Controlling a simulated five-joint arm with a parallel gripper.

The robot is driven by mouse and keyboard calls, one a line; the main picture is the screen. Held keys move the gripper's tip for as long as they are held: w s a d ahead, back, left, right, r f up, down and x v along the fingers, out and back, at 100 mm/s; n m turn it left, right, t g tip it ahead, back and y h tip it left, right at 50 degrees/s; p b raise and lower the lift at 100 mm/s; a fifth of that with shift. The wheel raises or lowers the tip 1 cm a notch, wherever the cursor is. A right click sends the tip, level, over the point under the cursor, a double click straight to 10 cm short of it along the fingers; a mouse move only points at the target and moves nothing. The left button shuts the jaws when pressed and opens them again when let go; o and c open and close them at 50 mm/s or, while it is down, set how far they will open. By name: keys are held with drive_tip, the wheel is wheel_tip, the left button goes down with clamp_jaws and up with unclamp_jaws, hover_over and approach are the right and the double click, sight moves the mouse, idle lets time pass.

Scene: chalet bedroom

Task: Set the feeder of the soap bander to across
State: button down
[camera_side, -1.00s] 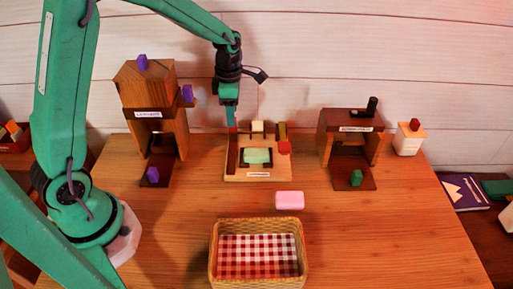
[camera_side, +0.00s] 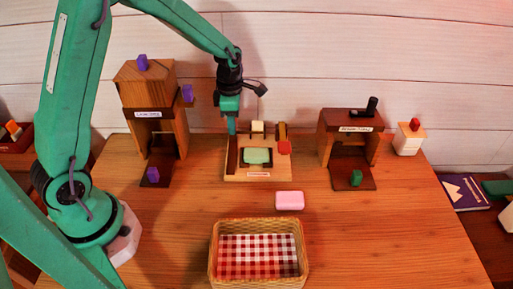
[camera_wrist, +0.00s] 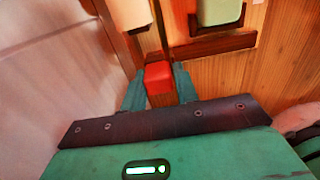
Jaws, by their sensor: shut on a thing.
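A low wooden machine (camera_side: 270,178) stands mid-table with a pale green soap bar (camera_side: 257,156) in its central bed; its label is too small to read. My gripper (camera_side: 231,127) points down at its back left corner. In the wrist view, my gripper (camera_wrist: 158,88) is shut on a red knob (camera_wrist: 158,78), one finger on each side. In the side view the fingers hide that knob. A second red knob (camera_side: 284,147) is on the machine's right side. A cream block (camera_side: 257,127) stands at its back. The green soap also shows in the wrist view (camera_wrist: 219,11).
A tall wooden machine (camera_side: 152,85) with purple knobs stands left, and a dark-topped one (camera_side: 349,121) with a green knob stands right. A pink soap (camera_side: 289,200) and a checked-cloth basket (camera_side: 302,240) lie in front. The front right table is clear.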

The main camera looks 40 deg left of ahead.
drive_tip(key=s+d, duration=0.6)
drive_tip(key=d, duration=0.1)
drive_tip(key=shift+s, duration=0.4)
drive_tip(key=c, duration=1.1)
unclamp_jaws()
wheel_tip(320, 180, up, 8)
drive_tip(key=shift+f, duration=0.1)
drive_tip(key=shift+s, duration=0.1)
